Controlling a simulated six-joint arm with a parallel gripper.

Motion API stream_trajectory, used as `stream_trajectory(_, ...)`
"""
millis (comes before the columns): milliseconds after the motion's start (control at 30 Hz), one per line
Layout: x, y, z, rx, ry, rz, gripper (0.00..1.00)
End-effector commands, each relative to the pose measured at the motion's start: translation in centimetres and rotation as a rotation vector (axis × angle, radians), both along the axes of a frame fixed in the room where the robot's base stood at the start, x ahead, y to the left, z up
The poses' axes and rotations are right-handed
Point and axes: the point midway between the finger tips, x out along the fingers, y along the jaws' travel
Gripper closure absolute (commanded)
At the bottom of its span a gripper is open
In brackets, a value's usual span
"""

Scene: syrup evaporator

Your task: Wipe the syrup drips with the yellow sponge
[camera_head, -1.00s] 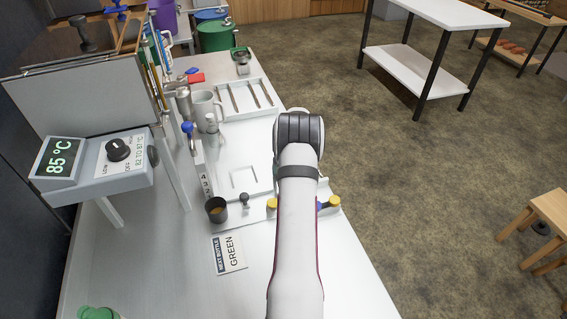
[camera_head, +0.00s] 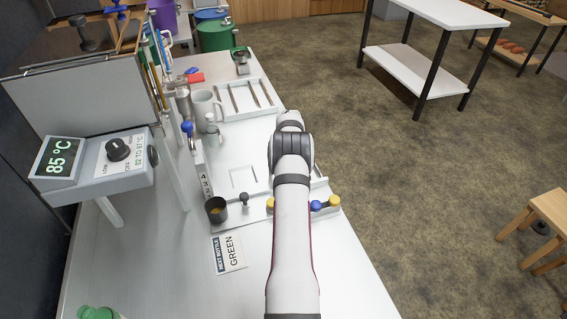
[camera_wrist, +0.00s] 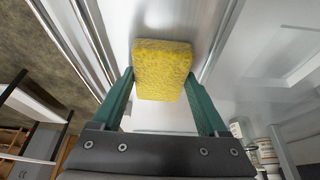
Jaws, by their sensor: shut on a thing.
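In the wrist view my gripper (camera_wrist: 160,78) has its two teal fingers on either side of the yellow sponge (camera_wrist: 162,66) and is shut on it. The sponge is a porous block, over a pale grey surface; I cannot tell whether it touches that surface. In the head view my own arm hides the gripper and sponge, above the right side of the white bench (camera_head: 165,275). I cannot make out any syrup drips in either view.
A tray with slots (camera_head: 245,100), a grey mug (camera_head: 205,106) and a dark cup (camera_head: 216,209) stand on the bench. Yellow and blue knobs (camera_head: 316,205) lie near my arm. The evaporator's control box (camera_head: 100,163) is at left. The front bench is mostly clear.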

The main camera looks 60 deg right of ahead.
Motion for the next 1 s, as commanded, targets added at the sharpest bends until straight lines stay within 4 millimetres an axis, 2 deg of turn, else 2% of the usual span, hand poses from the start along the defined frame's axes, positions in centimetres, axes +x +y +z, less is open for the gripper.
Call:
stream_trajectory(333,2.2,-2.1,0.0,-0.001,0.0,0.001,0.76)
stream_trajectory(400,2.1,-2.1,0.7,-0.002,0.0,0.001,0.76)
stream_trajectory(467,2.1,-2.1,2.3,-0.004,0.0,0.0,0.76)
stream_trajectory(1000,2.1,-2.1,7.0,-0.002,0.0,0.001,0.76)
